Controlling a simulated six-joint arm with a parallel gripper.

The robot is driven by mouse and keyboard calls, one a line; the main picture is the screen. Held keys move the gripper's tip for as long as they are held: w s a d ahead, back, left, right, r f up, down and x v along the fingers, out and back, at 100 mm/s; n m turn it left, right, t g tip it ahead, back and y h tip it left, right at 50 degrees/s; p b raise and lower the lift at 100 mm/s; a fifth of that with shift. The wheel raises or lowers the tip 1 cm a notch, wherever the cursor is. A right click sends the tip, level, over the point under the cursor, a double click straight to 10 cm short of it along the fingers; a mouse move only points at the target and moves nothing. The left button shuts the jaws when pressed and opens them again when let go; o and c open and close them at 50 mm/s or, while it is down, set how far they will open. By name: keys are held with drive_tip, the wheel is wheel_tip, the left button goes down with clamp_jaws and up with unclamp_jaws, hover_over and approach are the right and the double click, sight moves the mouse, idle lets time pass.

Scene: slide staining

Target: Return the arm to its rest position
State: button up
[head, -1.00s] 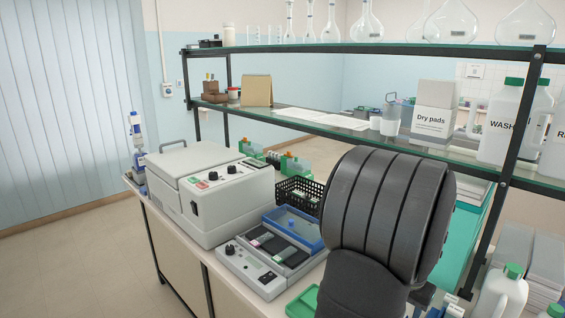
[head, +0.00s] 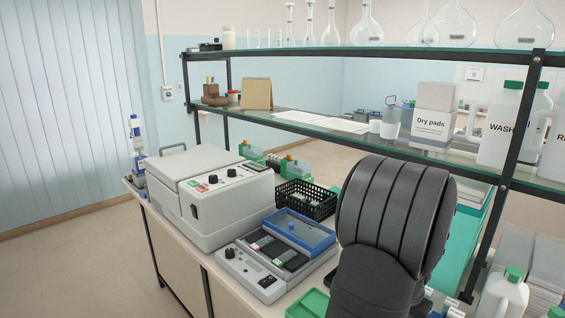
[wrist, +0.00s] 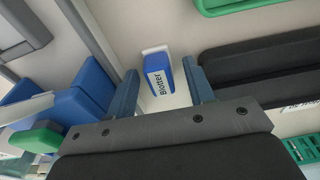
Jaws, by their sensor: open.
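My gripper (wrist: 160,68) shows in the wrist view with its two blue-grey fingers spread apart and nothing held. A small blue-and-white box labelled "Blotter" (wrist: 158,80) appears in the gap between the fingers, seemingly beyond them on the pale bench top. In the head view my dark, ribbed arm (head: 392,215) rises at the lower right and hides my gripper and part of the bench.
On the bench stand a white-grey machine (head: 225,205), a grey slide unit (head: 250,272) with a blue tray (head: 300,232), a black basket (head: 306,198) and a green tray (head: 307,303). A glass shelf (head: 300,125) spans behind my arm. White bottles (head: 500,298) stand lower right.

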wheel_tip(320, 180, up, 10)
drive_tip(key=w+a, duration=0.8)
drive_tip(key=a, duration=0.1)
drive_tip(key=w+a, duration=0.8)
drive_tip(key=a, duration=0.2)
drive_tip(key=w+a+r, duration=0.1)
drive_tip(key=w+a, duration=0.7)
drive_tip(key=a, duration=0.1)
drive_tip(key=shift+w+a+r, duration=0.1)
drive_tip(key=shift+w+a, duration=0.15)
drive_tip(key=shift+a, duration=0.05)
drive_tip(key=shift+f, duration=0.8)
drive_tip(key=shift+o, duration=0.2)
drive_tip(key=shift+r, duration=0.1)
